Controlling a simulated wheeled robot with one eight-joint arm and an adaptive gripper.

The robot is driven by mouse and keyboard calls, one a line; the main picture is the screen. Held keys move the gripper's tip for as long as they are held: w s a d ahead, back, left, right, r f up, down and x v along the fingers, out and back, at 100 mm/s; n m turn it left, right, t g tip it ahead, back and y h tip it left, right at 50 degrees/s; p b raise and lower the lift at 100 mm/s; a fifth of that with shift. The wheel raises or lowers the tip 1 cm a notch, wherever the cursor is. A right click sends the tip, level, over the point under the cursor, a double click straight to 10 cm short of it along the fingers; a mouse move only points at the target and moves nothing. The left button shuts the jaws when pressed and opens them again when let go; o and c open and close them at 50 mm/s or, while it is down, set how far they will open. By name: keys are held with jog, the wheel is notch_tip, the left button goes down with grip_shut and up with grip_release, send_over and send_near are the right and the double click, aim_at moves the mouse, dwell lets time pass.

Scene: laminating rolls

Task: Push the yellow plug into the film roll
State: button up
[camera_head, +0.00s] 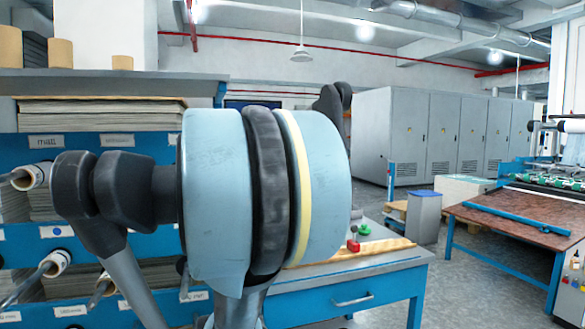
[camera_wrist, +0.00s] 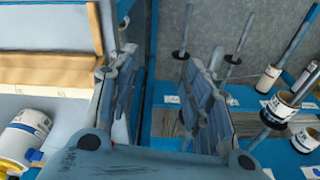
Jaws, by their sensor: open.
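The film roll (camera_wrist: 28,132) is a white cylinder with blue print, lying at the lower left of the wrist view. A yellow piece (camera_wrist: 12,148), likely the yellow plug, shows at its near left end, partly cut by the frame edge. I cannot tell how deep it sits in the roll. My gripper (camera_wrist: 158,65) is open, with nothing between its fingers. It is to the right of the roll and apart from it. In the head view my arm hides much of the table, and neither the roll on it nor my gripper can be made out.
A blue table (camera_head: 345,296) with a drawer stands behind my arm. A red piece (camera_head: 353,245) and a green piece (camera_head: 364,230) lie on it near a wooden strip (camera_head: 375,248). A blue rack (camera_head: 150,144) with protruding rods and rolls is at the left. Grey floor is open at the right.

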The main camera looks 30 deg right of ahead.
jog(key=w+d+r+m+g, duration=0.1)
jog(key=w+d+r+m, duration=0.3)
jog(key=w+d+r, duration=0.3)
jog(key=w+d+r+m, duration=0.3)
jog(key=w+d+r, duration=0.1)
jog(key=d+r, duration=0.4)
jog(key=w+d+r+m, duration=0.2)
jog(key=d+r+m, duration=0.15)
jog(key=d, duration=0.65)
jog(key=w+d+r+m, duration=0.25)
jog(key=d+r, duration=0.25)
jog(key=d, duration=0.5)
jog(key=shift+g, duration=0.3)
jog(key=f, duration=1.1)
jog(key=s+f, duration=0.1)
jog(key=f, duration=0.5)
jog(key=shift+a+f, duration=0.1)
jog(key=shift+f, duration=0.05)
grip_shut()
jog(key=shift+f, duration=0.65)
